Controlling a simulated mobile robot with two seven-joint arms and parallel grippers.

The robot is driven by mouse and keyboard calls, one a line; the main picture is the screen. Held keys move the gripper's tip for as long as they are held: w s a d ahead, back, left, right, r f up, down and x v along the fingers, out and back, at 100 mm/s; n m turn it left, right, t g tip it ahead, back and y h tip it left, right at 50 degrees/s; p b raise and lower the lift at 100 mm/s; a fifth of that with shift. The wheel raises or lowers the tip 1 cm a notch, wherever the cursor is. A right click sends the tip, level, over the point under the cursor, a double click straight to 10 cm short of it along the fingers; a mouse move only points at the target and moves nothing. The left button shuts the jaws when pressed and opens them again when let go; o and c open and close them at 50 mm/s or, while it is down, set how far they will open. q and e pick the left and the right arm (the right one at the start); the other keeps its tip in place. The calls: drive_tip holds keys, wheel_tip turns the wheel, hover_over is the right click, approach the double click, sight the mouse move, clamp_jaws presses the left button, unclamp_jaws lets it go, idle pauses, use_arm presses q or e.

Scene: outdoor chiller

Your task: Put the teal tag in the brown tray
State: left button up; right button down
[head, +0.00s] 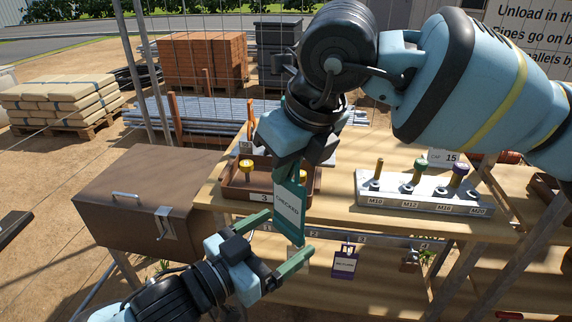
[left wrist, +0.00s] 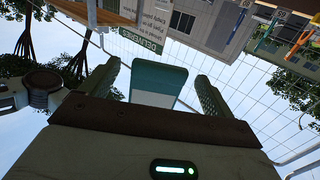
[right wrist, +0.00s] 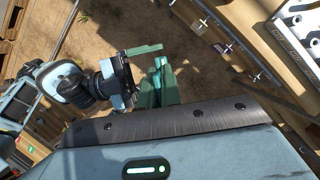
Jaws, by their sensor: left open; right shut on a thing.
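The teal tag (head: 289,212), marked CHECKED, hangs tilted in front of the table's front edge in the head view. My right gripper (head: 288,172) is shut on its upper end. My left gripper (head: 287,234) is open, with its fingers on either side of the tag's lower part; I cannot tell whether they touch it. In the left wrist view the tag (left wrist: 158,82) stands between the two open fingers (left wrist: 158,82). The brown tray (head: 232,190), labelled 3, sits on the table behind the tag, partly hidden by my right gripper. It holds yellow-topped pieces.
A metal block (head: 420,194) with several bolts stands on the table at right. A brown lidded box (head: 140,195) stands left of the table. A wire fence runs behind.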

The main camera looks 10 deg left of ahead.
sight(287, 184)
use_arm(q)
wheel_tip(287, 184, up, 10)
drive_tip(key=shift+r, duration=0.1)
idle(0.4)
drive_tip(key=s+a+f+n+g+y, duration=0.1)
drive_tip(key=a+f+n+y, duration=0.15)
drive_tip(key=f, duration=1.15)
drive_tip(key=s+a+f+n+y, duration=0.1)
drive_tip(key=a+f+n+y, duration=0.15)
drive_tip(key=f, duration=1.25)
drive_tip(key=s+a+f+g+y, duration=0.2)
drive_tip(key=s+a+f, duration=0.2)
drive_tip(key=s+f, duration=0.6)
drive_tip(key=s+a+f+n+g+y, duration=0.1)
drive_tip(key=s+a+f, duration=0.3)
drive_tip(key=s+f, duration=0.6)
drive_tip(key=shift+s+a+g+y, duration=0.3)
drive_tip(key=shift+s+g+y, duration=0.1)
drive_tip(key=shift+s+y, duration=0.25)
